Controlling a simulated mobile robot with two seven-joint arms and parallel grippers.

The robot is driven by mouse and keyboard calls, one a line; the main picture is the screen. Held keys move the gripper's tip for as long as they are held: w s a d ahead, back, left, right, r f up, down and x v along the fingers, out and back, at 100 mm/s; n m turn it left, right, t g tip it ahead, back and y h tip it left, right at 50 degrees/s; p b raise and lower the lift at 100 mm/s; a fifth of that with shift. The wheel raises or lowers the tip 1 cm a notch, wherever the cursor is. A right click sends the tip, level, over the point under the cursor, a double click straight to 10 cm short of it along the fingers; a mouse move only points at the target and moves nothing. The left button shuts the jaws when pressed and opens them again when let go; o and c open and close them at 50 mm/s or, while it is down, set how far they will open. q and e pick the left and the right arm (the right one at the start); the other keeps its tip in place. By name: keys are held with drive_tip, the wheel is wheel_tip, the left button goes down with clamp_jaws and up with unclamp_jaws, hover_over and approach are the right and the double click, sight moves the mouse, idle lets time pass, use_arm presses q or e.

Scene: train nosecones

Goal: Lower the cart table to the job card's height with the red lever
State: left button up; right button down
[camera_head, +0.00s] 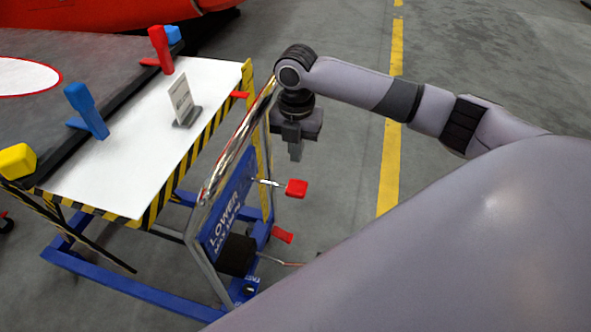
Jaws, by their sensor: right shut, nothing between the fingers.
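The cart table (150,150) has a white top with yellow-black striped edges on a blue frame. A job card (181,98) stands in a small holder on it; its writing is too small to read. A red lever (296,188) on a metal rod sticks out from the cart's handle end, beside a blue sign (230,210) reading "LOWER". A smaller red pedal-like piece (282,236) is below it. My right gripper (295,155) points down, shut and empty, above the red lever and apart from it. My left gripper is not in view.
A chrome push handle (240,140) rises at the cart's end, close to my right gripper. Red, blue and yellow clamp-like pieces (87,110) line a dark rail on the table's far side. Grey floor with a yellow line (390,170) is open to the right.

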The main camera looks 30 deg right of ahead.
sight(296, 188)
wheel_tip(296, 188, down, 10)
drive_tip(key=shift+r+b, duration=0.1)
drive_tip(key=shift+b, duration=0.25)
idle(0.4)
